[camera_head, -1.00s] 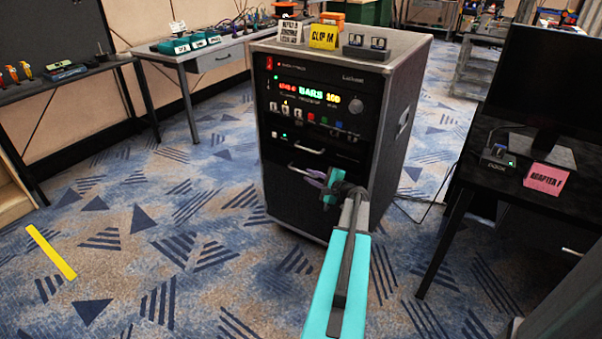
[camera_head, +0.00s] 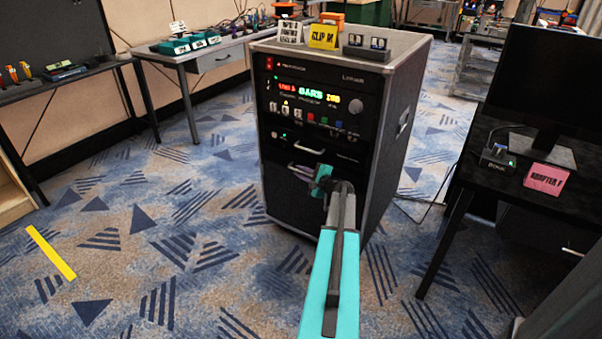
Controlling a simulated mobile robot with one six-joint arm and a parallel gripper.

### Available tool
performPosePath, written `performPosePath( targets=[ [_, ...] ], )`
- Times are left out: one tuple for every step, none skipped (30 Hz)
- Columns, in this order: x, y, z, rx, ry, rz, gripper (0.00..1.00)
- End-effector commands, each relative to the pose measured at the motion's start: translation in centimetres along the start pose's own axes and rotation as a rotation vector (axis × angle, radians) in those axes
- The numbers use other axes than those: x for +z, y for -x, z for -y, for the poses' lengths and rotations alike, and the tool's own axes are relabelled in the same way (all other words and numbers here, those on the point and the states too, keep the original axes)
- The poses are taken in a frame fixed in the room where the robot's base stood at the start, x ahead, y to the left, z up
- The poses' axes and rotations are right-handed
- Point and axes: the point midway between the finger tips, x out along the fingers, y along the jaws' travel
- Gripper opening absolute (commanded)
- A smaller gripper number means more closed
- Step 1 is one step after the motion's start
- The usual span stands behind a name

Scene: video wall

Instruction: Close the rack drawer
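A black rack cabinet (camera_head: 278,200) with grey edges stands on the carpet, its front facing me. Below its lit panel is a drawer front with a pale handle (camera_head: 308,147). A second short pale bar (camera_head: 291,165) shows just under it, beside my gripper. I cannot tell how far any drawer stands out. My gripper (camera_head: 318,180) is in front of the cabinet's lower front, just below the handle. Its wrist hides part of that front. Its fingers are mostly hidden, so I cannot tell whether they touch anything.
A black desk with a monitor (camera_head: 545,100) and pink "ADAPTER" card (camera_head: 546,179) stands close on the right. Signs, including a yellow card (camera_head: 324,37), stand on the cabinet top. A bench (camera_head: 215,55) is behind left. The carpet left of the cabinet is open, with yellow tape (camera_head: 50,253).

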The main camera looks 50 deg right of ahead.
Motion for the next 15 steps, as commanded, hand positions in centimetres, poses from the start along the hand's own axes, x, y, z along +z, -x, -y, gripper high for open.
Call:
performPosePath(
  targets=[
    [0.0,0.01,0.0,0.0,0.0,0.0,0.05],
    [0.0,0.02,0.0,0.0,0.0,0.0,0.0],
    [0.0,0.02,0.0,0.0,0.0,0.0,0.0],
    [0.0,0.02,0.0,0.0,0.0,0.0,0.0],
    [-0.01,0.02,0.01,0.0,0.0,0.0,0.0],
    [-0.01,0.02,0.01,0.0,0.0,0.0,0.0],
    [-0.01,0.02,0.01,0.0,0.0,0.0,0.0],
    [-0.01,0.03,0.01,0.0,0.0,0.0,0.0],
    [-0.02,0.03,0.02,0.0,0.0,0.0,0.0],
    [-0.05,0.01,0.03,0.0,0.0,0.0,0.0],
    [-0.1,-0.01,0.06,0.0,0.0,0.0,0.0],
    [-0.2,-0.06,0.13,0.0,0.0,0.0,0.0],
    [-0.31,-0.11,0.2,0.0,0.0,0.0,0.0],
    [-0.45,-0.17,0.3,0.0,0.0,0.0,0.0],
    [-0.68,-0.28,0.46,-0.001,0.001,0.0,0.0]
  ],
)
